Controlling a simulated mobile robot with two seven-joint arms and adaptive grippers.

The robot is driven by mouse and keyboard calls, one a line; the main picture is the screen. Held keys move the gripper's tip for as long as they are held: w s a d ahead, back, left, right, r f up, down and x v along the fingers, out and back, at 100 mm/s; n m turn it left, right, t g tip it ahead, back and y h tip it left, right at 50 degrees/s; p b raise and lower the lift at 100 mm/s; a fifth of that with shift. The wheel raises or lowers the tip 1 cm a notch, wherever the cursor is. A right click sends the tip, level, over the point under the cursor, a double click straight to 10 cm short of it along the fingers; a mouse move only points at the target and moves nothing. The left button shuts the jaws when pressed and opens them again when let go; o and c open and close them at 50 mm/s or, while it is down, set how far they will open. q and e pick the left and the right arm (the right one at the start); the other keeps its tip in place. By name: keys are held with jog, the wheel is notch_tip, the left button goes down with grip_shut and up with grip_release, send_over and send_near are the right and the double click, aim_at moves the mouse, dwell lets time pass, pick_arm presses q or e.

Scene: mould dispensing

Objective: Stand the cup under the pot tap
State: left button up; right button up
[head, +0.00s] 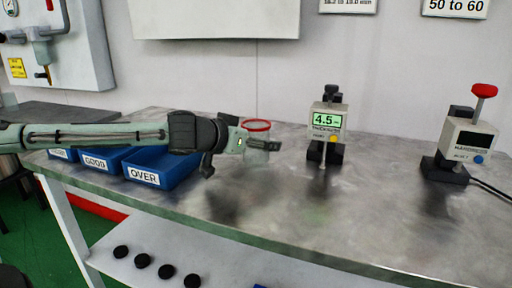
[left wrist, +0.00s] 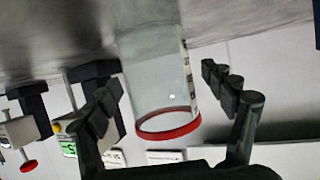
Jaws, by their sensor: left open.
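The cup (head: 257,126) is clear with a red rim and stands upright on the metal bench. In the left wrist view the cup (left wrist: 158,75) appears upside down, rim toward the bottom. My left gripper (head: 246,156) reaches in from the left at the cup. In the left wrist view its open fingers (left wrist: 157,88) lie on either side of the cup, with gaps visible; the cup is not gripped. The grey pot unit (head: 70,45) at the upper left has a gauge and a small tap (head: 43,75) low on its front. My right gripper is out of view.
Blue bins (head: 165,166) labelled GOOD and OVER stand below my left arm. A gauge reading 4.5 (head: 327,122) and a red-knobbed tester (head: 468,138) stand to the right. Black pucks (head: 142,260) lie on the lower shelf. The bench front (head: 300,215) is clear.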

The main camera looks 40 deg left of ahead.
pick_arm(q)
jog(key=c, duration=1.2)
jog(key=shift+r, duration=0.1)
